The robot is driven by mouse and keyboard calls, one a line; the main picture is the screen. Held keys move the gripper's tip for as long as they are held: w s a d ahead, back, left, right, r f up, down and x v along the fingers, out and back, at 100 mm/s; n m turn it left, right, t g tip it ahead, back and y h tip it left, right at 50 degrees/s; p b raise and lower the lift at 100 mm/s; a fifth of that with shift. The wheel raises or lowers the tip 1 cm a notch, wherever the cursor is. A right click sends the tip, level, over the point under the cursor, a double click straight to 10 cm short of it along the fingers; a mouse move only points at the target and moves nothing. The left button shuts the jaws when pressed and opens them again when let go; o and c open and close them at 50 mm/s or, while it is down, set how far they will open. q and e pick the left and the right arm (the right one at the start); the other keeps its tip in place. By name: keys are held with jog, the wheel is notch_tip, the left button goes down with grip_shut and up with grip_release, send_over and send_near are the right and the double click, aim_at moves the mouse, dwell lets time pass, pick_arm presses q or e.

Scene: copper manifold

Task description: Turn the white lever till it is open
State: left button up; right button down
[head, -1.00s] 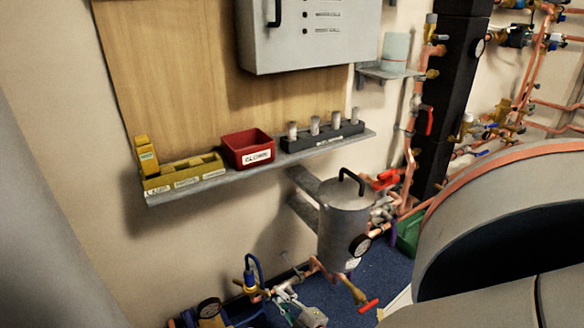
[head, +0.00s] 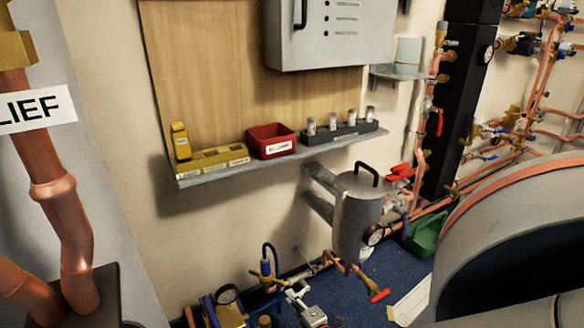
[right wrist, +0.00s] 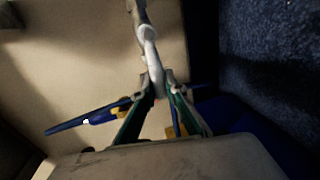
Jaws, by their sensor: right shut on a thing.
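In the right wrist view a white lever (right wrist: 150,50) runs down from the top to between my fingertips. My right gripper (right wrist: 158,92) is shut on its lower end, with one green-and-white finger on each side. In the head view my right gripper (head: 294,292) is small, low down among the fittings near the floor. The lever cannot be made out clearly there, and its angle on its valve cannot be told. My left gripper is in neither view.
A blue-handled part (right wrist: 92,118) lies left of my fingers. A gauge (head: 228,294) and a blue hose (head: 269,258) stand close by. A steel pot (head: 358,213) with a red-handled valve (head: 379,296) is at the right. Above is a shelf (head: 215,179). A labelled copper pipe (head: 40,150) stands at left.

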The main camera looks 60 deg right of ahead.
jog(key=shift+s+d+f+n, duration=0.1)
jog(key=shift+d+f+n, duration=0.05)
jog(key=shift+n, duration=0.15)
dwell(0.4)
jog(key=c, duration=2)
grip_release()
